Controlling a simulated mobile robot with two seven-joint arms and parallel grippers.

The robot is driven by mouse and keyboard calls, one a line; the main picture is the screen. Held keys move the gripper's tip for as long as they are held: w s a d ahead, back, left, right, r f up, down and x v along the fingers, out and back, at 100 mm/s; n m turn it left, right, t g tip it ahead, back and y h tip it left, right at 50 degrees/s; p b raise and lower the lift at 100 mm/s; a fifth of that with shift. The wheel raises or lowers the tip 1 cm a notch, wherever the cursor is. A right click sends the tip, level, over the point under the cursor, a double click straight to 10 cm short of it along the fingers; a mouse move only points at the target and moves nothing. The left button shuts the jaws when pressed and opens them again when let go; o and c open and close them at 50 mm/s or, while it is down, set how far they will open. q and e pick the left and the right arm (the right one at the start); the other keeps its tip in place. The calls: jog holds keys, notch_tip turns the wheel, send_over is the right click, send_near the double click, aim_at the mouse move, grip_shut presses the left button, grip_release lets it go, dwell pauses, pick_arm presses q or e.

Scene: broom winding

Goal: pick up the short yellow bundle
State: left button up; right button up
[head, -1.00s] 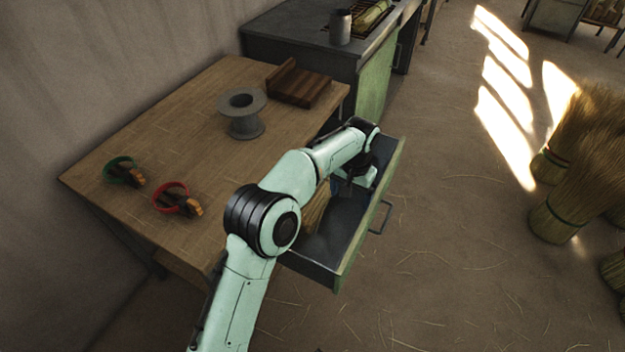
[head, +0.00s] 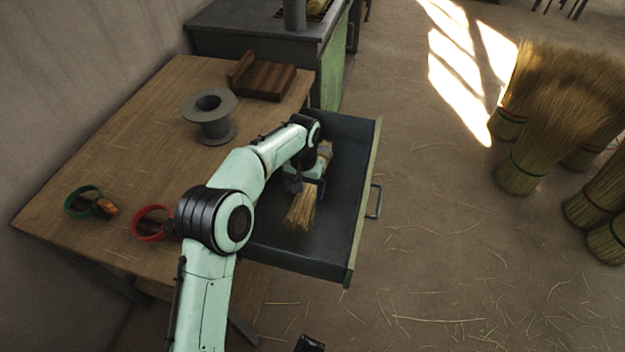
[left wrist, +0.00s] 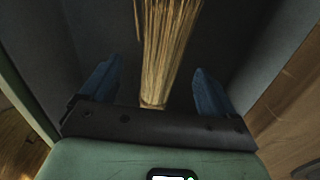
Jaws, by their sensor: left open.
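The short yellow bundle (head: 300,212) of straw lies in the open drawer (head: 345,165), with its splayed end toward the front of the picture. My left gripper (head: 306,184) is low in the drawer over the bundle, and its wrist hides part of it. In the left wrist view the bundle (left wrist: 168,45) runs between the two blue fingers of the left gripper (left wrist: 157,82). The fingers stand apart, with a gap on each side of the straw. My right gripper cannot be made out.
The drawer's front wall and handle (head: 374,201) are right of the gripper. The wooden table (head: 130,130) holds a grey spool (head: 209,118), a wooden block (head: 262,80), and green (head: 84,202) and red (head: 153,222) rings. Larger straw bundles (head: 560,110) stand at right on straw-littered floor.

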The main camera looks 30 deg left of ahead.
aim_at(303, 198)
pick_arm(q)
notch_tip(303, 198, down, 4)
jog(key=shift+r+b, duration=0.25)
jog(key=shift+b, duration=0.05)
jog(key=f, duration=0.1)
jog(key=f+b, duration=0.1)
jog(key=f, duration=0.3)
jog(key=shift+w+a+b, duration=0.15)
jog(key=shift+a+b, duration=0.15)
jog(key=shift+b, duration=0.05)
jog(key=shift+r, duration=0.1)
jog(key=c, duration=1.1)
pick_arm(e)
jog(key=shift+g, duration=0.6)
jog(key=f, duration=0.1)
jog(key=s+f, duration=0.1)
jog(key=s+d+f, duration=0.1)
jog(key=f, duration=0.1)
jog(key=shift+s+f, duration=0.1)
jog(key=shift+s, duration=0.1)
